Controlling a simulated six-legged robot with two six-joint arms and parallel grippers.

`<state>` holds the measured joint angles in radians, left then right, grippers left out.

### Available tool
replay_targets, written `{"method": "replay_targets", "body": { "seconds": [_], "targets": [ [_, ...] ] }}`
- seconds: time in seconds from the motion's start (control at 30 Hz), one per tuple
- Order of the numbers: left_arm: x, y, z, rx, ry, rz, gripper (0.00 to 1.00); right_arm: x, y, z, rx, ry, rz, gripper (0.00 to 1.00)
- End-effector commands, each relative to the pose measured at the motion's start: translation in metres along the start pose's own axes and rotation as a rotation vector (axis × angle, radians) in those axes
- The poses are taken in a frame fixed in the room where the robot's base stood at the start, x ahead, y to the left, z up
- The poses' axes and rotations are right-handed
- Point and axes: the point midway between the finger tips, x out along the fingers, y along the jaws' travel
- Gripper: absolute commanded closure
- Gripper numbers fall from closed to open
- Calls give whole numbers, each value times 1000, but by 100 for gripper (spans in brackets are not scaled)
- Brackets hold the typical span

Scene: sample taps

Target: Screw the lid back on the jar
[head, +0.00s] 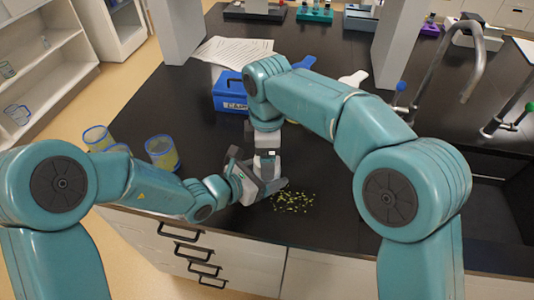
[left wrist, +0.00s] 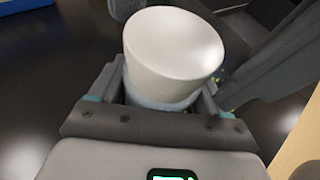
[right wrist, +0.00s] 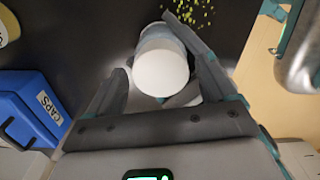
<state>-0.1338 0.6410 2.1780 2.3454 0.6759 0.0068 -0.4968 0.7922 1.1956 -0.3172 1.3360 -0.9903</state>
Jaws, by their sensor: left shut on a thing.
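A jar, pale and translucent, shows as a bluish band (left wrist: 150,98) under a white lid (left wrist: 172,50) in the left wrist view. The lid is on top of the jar and looks slightly tilted there; whether it is threaded cannot be told. My left gripper (head: 262,188) is shut on the jar, low over the bench. My right gripper (right wrist: 160,70) is above, its fingers spread on both sides of the lid (right wrist: 161,73), with gaps visible. In the head view my arms hide most of the jar.
A blue box labelled CAPS (head: 229,92) stands behind the grippers. Yellow-green bits (head: 293,202) lie scattered on the dark bench, right of the jar. Blue-rimmed containers (head: 162,152) stand at the left. A sink and tap (head: 450,60) are at the right.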

Motion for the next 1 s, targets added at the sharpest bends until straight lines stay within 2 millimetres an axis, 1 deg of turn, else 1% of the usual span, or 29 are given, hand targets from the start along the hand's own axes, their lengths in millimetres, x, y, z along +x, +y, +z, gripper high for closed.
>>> {"method": "replay_targets", "body": {
  "seconds": [0.13,0.2,0.27,0.4,0.53,0.63,0.87,0.93,1.0],
  "targets": [
    [0,0,-2,-2,4,1,100,0,-2,-1,-2,1,-5,11],
    [0,0,-2,-2,4,1,100,-3,-1,-1,-2,2,-4,11],
    [0,0,-2,-2,4,0,100,-9,-1,-2,-2,2,-3,11],
    [0,0,-2,-2,4,0,100,-29,-1,-2,-2,3,-1,11],
    [0,0,-2,-1,4,0,100,-42,-1,-1,-3,2,-2,11],
    [0,0,-2,-1,4,-1,100,-45,-1,-1,-3,1,-4,11],
    [0,0,-2,-1,4,-1,100,-45,-1,-1,-4,1,-3,10],
    [0,0,-2,-1,4,-1,100,-47,0,-1,-29,1,-2,10],
    [0,0,-2,-1,4,-1,100,-52,0,-1,-102,2,0,10]
  ]
}}
